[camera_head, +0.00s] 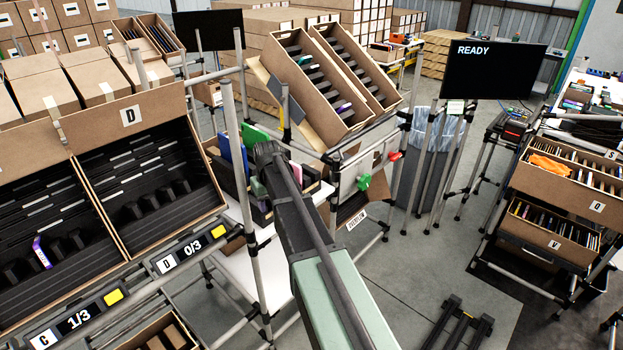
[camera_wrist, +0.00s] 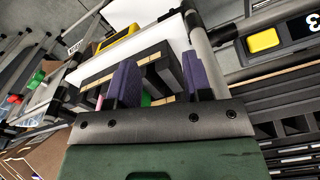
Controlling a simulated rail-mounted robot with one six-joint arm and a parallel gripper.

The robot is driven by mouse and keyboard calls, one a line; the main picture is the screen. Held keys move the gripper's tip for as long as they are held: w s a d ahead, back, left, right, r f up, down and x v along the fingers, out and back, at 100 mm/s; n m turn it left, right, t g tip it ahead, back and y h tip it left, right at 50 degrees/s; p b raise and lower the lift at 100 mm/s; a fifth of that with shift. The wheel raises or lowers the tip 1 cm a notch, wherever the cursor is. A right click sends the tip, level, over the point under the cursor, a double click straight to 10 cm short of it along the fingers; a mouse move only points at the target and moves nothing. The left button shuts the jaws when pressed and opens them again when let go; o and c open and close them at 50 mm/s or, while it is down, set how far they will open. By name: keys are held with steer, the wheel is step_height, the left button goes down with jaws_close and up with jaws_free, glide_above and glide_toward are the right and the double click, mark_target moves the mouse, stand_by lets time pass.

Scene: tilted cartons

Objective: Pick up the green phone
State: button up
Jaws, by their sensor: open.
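My gripper (camera_wrist: 158,62) is open, its two purple-faced fingers spread over a dark divided bin (camera_wrist: 110,72). A small green piece (camera_wrist: 146,98) shows low between the fingers, mostly hidden; I cannot tell whether it is the phone or whether a finger touches it. In the head view, a green item (camera_head: 257,134) stands at the back of the open bin (camera_head: 222,172), next to a blue one. A smaller green item (camera_head: 258,187) shows lower in this bin, left of my arm. I cannot tell which green item is the phone. My arm hides part of the bin.
Tilted cartons with black racks (camera_head: 150,180) stand at left, holding a purple item (camera_head: 41,252). Two tilted cartons (camera_head: 318,85) stand behind the bin. Metal posts (camera_head: 243,170) rise close to my arm. A screen (camera_head: 500,72) reads READY. Floor at right is partly clear.

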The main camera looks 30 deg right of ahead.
steer(key=w+d+r+n+p, duration=0.1)
steer(key=w+d, duration=0.2)
steer(key=w, duration=0.2)
steer(key=w+d+r+n+p, duration=0.1)
steer(key=w+d, duration=0.1)
steer(key=w, duration=0.3)
steer(key=w+d+r+n+p, duration=0.1)
steer(key=w+d+r, duration=0.1)
steer(key=w, duration=0.3)
steer(key=shift+w+d+r+t, duration=0.1)
steer(key=shift+w+d+t, duration=0.1)
steer(key=shift+d, duration=0.25)
steer(key=shift+w+d+t, duration=0.1)
steer(key=shift+d+t, duration=0.1)
steer(key=shift+d, duration=0.2)
steer(key=shift+a+f+n+b, duration=0.15)
steer(key=shift+f+n+b, duration=0.15)
step_height(320, 180, down, 11)
steer(key=w+b, duration=0.1)
steer(key=b, duration=0.9)
steer(key=shift+w+r, duration=0.2)
steer(key=shift+w, duration=0.05)
steer(key=shift+r, duration=0.2)
steer(key=shift+c, duration=0.2)
jaws_close()
